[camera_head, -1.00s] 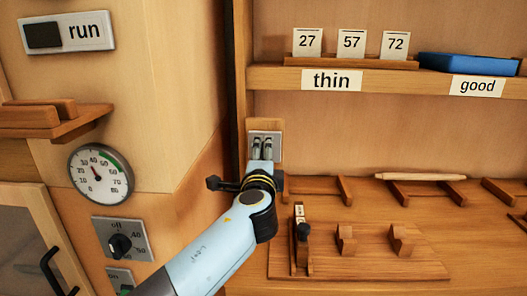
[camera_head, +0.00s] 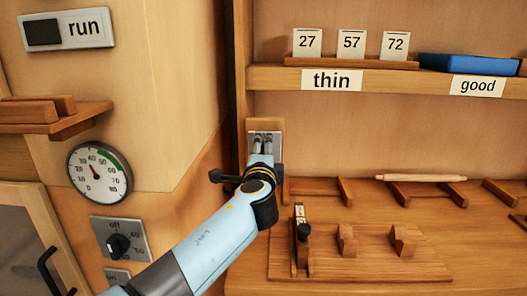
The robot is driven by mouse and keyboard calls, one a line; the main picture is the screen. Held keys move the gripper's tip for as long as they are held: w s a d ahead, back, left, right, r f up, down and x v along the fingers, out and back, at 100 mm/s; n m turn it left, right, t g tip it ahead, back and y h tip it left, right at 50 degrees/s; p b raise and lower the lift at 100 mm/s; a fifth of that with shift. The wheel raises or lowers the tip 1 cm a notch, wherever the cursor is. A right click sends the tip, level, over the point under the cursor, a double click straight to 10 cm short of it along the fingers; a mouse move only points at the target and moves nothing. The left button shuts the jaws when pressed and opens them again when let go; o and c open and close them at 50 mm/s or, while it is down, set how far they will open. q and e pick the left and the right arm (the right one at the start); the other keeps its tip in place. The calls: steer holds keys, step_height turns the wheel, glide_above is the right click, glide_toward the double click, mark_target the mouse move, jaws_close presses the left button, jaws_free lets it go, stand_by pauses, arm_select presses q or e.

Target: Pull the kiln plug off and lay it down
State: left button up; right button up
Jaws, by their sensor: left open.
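My left gripper (camera_head: 263,146) points away from me at a metal plate (camera_head: 278,138) on a wooden backing at the left end of the back wall. Its jaws are open and in front of the plate, overlapping it in the picture. I cannot tell whether they touch anything there. I cannot make out the kiln plug; my gripper and wrist cover much of the plate and what is below it. My right gripper is not in view.
A wooden board (camera_head: 350,263) with small upright pieces lies on the bench to the right. A pale rod (camera_head: 420,178) rests on wooden supports behind it. A dial gauge (camera_head: 100,174) and a knob panel (camera_head: 121,240) are on the left wall. Bare bench lies between the supports.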

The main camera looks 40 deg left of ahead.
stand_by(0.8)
arm_select(q)
jaws_close()
stand_by(0.4)
steer(key=shift+v, duration=3)
